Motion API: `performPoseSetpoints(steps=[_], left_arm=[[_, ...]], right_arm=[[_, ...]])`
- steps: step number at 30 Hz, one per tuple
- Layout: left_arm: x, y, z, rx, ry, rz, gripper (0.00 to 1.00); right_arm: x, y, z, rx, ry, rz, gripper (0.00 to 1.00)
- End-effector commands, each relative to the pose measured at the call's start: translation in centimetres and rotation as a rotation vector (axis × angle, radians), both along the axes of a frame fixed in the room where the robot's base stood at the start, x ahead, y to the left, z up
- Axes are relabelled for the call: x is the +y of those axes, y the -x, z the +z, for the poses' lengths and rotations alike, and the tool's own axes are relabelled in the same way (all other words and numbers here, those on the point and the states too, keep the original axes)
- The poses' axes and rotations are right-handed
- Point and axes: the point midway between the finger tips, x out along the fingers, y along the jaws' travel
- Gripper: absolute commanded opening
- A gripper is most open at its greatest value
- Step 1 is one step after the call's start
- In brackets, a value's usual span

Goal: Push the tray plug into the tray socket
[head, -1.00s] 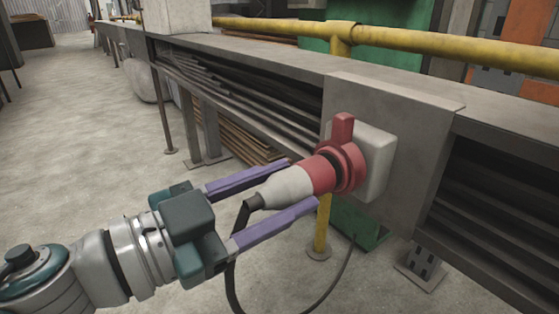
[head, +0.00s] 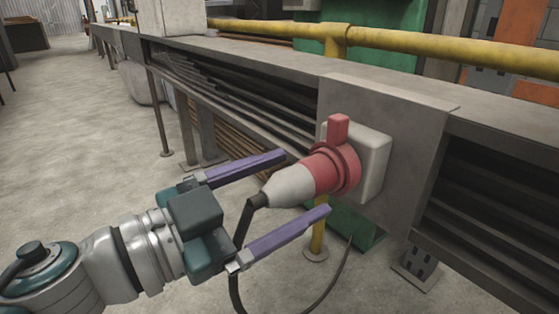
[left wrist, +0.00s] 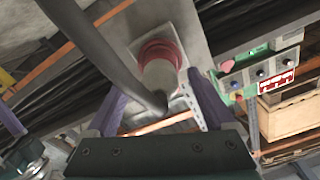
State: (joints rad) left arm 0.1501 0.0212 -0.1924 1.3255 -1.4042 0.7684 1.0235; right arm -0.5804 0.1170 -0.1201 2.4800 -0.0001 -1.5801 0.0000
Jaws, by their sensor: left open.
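The tray plug (head: 295,184), with a pale grey body and a red front, sits in the red tray socket (head: 345,165) on the side of the cable tray. Its red end meets the socket ring, with no gap that I can see. The socket has a light grey back box and a raised red flap. My left gripper (head: 306,182) is open, with one purple finger on each side of the plug and clear space between. In the left wrist view the plug (left wrist: 160,82) shows between the fingers, partly hidden by its dark cable. My right gripper is not in view.
The plug's black cable (head: 238,255) hangs down past my left gripper. The grey cable tray (head: 385,110) runs across the view, with a yellow rail (head: 430,45) behind it. The left wrist view shows a control box (left wrist: 262,70) with buttons. The floor at left is open.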

Motion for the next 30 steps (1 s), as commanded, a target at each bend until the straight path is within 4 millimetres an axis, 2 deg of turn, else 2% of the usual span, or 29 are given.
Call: performPoseSetpoints(steps=[8,21,25,30], left_arm=[[0.4,0.3,0.0,0.002,-0.002,0.001,0.88],[6.6,4.7,0.1,0.003,-0.004,0.001,0.88],[7.6,5.5,0.0,0.001,-0.002,0.0,0.88],[8.1,5.9,-0.1,0.001,-0.001,0.0,0.88]], right_arm=[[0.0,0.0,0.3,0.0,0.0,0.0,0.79],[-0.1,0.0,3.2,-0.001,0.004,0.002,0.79],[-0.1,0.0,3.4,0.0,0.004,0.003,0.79],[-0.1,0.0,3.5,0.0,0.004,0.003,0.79]])
